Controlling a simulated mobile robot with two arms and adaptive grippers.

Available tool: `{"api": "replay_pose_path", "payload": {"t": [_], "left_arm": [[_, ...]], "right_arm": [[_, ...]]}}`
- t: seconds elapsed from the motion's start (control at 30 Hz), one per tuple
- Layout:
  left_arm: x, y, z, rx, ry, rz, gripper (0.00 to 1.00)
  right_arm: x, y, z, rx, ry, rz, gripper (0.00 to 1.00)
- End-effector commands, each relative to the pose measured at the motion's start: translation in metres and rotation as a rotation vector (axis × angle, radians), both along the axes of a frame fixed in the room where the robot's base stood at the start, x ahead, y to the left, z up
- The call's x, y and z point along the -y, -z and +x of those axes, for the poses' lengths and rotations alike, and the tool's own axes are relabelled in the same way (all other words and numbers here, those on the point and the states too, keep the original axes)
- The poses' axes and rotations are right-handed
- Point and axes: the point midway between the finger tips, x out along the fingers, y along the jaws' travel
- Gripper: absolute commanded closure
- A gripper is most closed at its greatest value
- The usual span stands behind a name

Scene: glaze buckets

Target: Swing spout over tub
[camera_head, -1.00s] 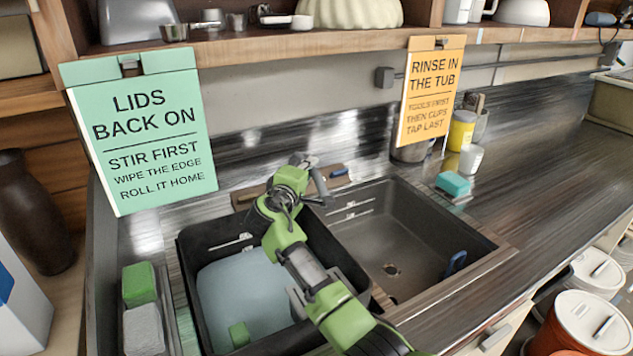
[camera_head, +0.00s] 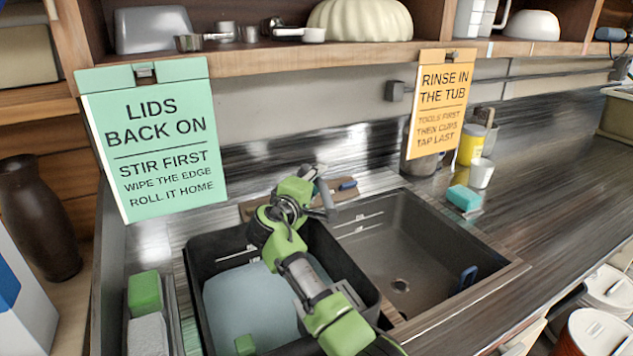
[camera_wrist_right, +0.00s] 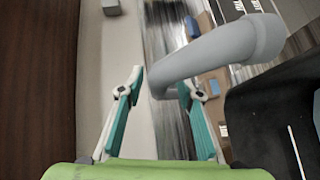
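The black tub (camera_head: 195,275) stands in the left part of the sink, with pale blue water (camera_head: 245,300) and a green block in it. Its dark wall also shows at the right of the wrist view (camera_wrist_right: 262,115). The grey curved spout (camera_wrist_right: 205,58) crosses the wrist view from the upper right, and its bent end lies between my right fingertips in the picture. My right gripper (camera_wrist_right: 160,82) has its teal fingers apart, with gaps beside the spout. In the head view, my right gripper (camera_head: 318,182) is behind the tub, partly hidden by my arm. My left gripper is not in view.
The right sink basin (camera_head: 400,245) is empty except for a blue item at its edge. Green and white sponges (camera_head: 145,292) lie left of the tub. Two signs (camera_head: 155,140) hang from the shelf above. A turquoise sponge (camera_head: 464,197) and cup (camera_head: 481,173) stand right.

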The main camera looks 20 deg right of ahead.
Motion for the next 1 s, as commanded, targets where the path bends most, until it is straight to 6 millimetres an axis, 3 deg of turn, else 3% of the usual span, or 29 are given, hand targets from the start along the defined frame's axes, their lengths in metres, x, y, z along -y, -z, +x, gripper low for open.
{"api": "replay_pose_path", "payload": {"t": [0.17,0.6,0.8,1.0], "left_arm": [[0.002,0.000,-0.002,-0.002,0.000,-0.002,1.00],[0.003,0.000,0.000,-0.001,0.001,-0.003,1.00],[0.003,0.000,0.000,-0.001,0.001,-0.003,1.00],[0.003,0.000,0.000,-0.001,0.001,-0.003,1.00]], "right_arm": [[-0.009,-0.001,-0.009,0.000,-0.002,0.000,0.67],[-0.064,-0.012,-0.075,0.000,-0.002,0.002,0.67],[-0.075,-0.015,-0.089,-0.001,0.000,0.000,0.67],[-0.077,-0.015,-0.091,-0.001,0.000,-0.001,0.67]]}}
